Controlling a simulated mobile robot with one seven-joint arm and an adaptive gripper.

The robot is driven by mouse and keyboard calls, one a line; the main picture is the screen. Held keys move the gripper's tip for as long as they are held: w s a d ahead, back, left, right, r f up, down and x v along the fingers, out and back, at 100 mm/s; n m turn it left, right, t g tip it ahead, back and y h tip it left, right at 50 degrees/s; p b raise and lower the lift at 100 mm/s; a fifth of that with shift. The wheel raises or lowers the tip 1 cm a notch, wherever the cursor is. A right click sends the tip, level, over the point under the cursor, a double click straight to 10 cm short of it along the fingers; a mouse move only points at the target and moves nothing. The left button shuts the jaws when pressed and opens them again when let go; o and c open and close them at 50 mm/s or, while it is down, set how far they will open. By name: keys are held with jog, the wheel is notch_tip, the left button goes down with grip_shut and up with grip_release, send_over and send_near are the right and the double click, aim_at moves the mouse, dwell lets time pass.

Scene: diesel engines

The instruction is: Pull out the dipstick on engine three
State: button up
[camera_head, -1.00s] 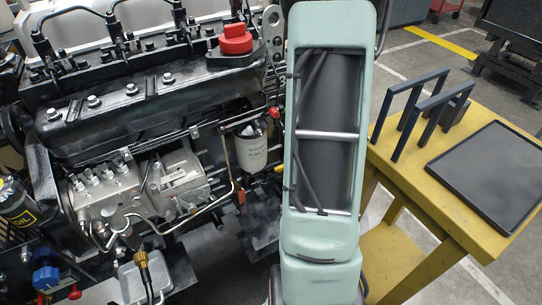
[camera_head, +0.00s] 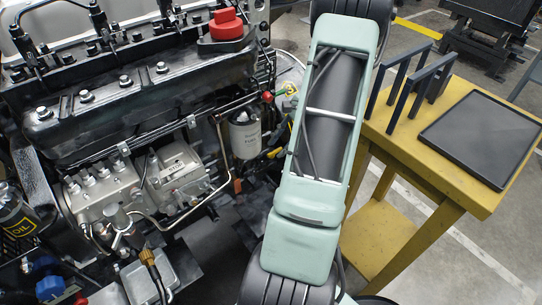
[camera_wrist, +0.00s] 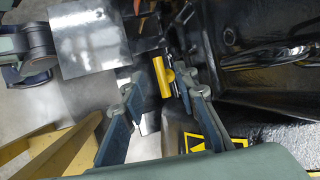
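A yellow T-shaped handle (camera_wrist: 163,77), which looks like the dipstick's, shows in the wrist view. My gripper (camera_wrist: 158,84) is open, with one finger on each side of this handle. The handle is near the fingertips, and no firm contact shows. The dark engine (camera_wrist: 265,65) is on the right of the wrist view. In the head view the engine (camera_head: 125,105) fills the left side, and a small yellow part (camera_head: 274,153) shows beside my arm; I cannot tell if it is the same handle. My arm hides the gripper there.
A white filter (camera_head: 245,135) and a thin pipe with a red knob (camera_head: 267,97) are close to my arm. A yellow cart (camera_head: 410,150) with a black tray (camera_head: 487,136) and dark upright frames (camera_head: 412,80) stands at right.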

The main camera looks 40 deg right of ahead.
aim_at(273, 152)
jog(key=b+x, duration=0.1)
jog(key=x, duration=0.4)
grip_shut()
dwell(0.3)
